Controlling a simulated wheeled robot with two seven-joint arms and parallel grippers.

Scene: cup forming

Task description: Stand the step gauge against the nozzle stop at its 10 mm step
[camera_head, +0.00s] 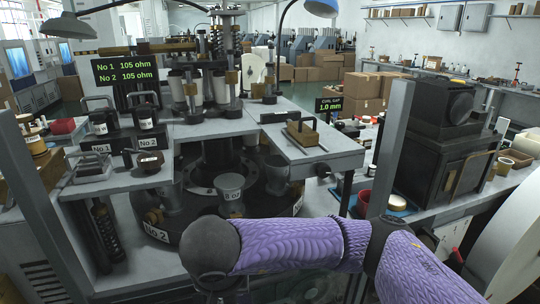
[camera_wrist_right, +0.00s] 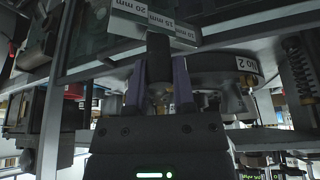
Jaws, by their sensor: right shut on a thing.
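The step gauge (camera_wrist_right: 150,18) shows at the top of the right wrist view, a pale stepped piece with labels reading 20 mm and 10 mm and a dark stem below it. My right gripper (camera_wrist_right: 158,72) is shut on this stem, one purple finger on each side. I cannot tell whether the gauge touches anything. In the head view my right arm, in a purple sleeve, crosses the front of the machine, and its gripper and the gauge do not show. I cannot make out the nozzle stop for certain. My left gripper is in neither view.
A round turntable (camera_head: 155,232) labelled No 2 carries grey cups (camera_head: 231,188). A pale side plate (camera_head: 338,151) holds a brass-coloured block with a handle (camera_head: 302,132). A dark machine (camera_head: 445,150) stands right. Grey posts flank the work area. Displays read 105 ohm and 1.0 mm.

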